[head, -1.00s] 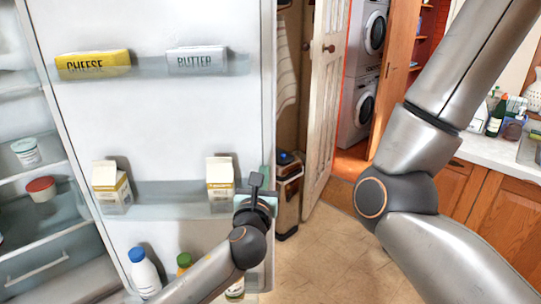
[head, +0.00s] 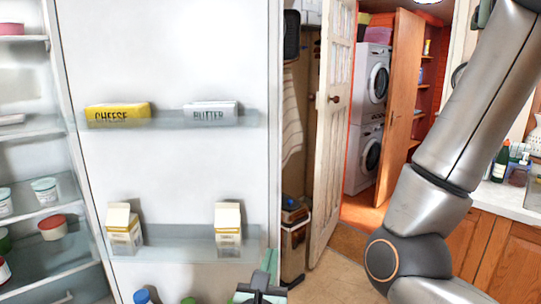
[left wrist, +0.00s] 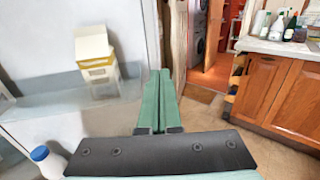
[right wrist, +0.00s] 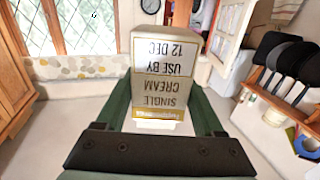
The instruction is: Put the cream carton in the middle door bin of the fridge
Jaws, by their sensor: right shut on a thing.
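The cream carton (right wrist: 160,75), with "SINGLE CREAM" printed upside down in the right wrist view, is held between the fingers of my right gripper (right wrist: 165,105). This gripper is outside the head view. The middle door bin (head: 175,250) of the open fridge door is a clear shelf. It holds two white and tan cartons, one at the left (head: 123,232) and one at the right (head: 228,228), with a gap between them. My left gripper (left wrist: 160,95) has its green fingers together, with nothing between them. In the head view it is at the bottom, by the door's edge.
The upper door bin (head: 170,119) holds a cheese pack (head: 118,114) and butter (head: 210,112). Bottle caps (head: 142,296) show below the middle bin. Fridge shelves with tubs (head: 45,190) are at left. A kitchen counter (head: 505,195) stands at right.

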